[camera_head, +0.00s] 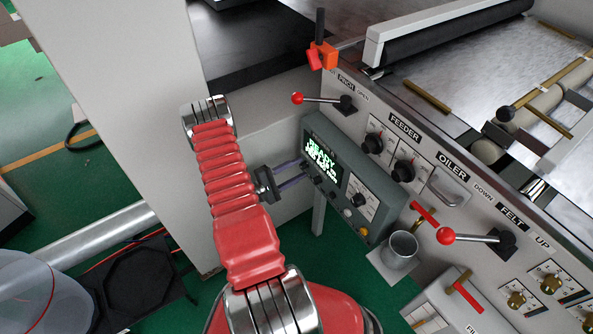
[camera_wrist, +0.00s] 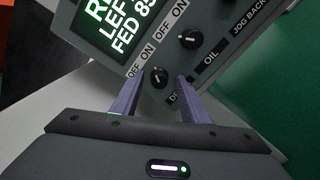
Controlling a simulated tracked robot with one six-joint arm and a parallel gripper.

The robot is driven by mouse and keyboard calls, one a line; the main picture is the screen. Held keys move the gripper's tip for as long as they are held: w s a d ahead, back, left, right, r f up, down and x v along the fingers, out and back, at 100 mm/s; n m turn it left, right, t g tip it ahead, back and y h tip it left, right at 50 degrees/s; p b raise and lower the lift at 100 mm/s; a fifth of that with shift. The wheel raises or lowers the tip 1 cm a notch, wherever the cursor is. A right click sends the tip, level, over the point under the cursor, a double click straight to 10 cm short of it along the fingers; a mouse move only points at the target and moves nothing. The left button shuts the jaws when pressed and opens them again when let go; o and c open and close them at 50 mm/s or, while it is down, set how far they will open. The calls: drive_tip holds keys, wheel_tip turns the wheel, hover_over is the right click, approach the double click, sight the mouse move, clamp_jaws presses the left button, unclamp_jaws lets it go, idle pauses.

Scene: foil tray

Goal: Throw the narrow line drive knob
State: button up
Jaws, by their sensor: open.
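The grey control box (camera_head: 350,181) has a lit green screen and a row of small black knobs. In the wrist view, a black knob (camera_wrist: 157,77) sits beside a partly hidden label starting with "D", with an OFF/ON label above it. I cannot clearly read its pointer. A second black knob (camera_wrist: 188,39), labelled OIL, is just up and to the right. My gripper (camera_head: 303,167) is open in front of the box. In the wrist view, its two purple fingers (camera_wrist: 160,84) lie either side of the D knob. I cannot tell whether they touch it.
A red-balled lever (camera_head: 322,99) stands above the box, and another (camera_head: 470,238) juts out at right. A metal cup (camera_head: 401,250) is below the box's right end. FEEDER knobs (camera_head: 403,171) are on the machine panel.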

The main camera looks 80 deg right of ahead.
drive_tip(key=v, duration=1.3)
drive_tip(key=shift+w+a, duration=0.2)
drive_tip(key=shift+w, duration=0.05)
drive_tip(key=shift+f, duration=0.1)
idle(0.3)
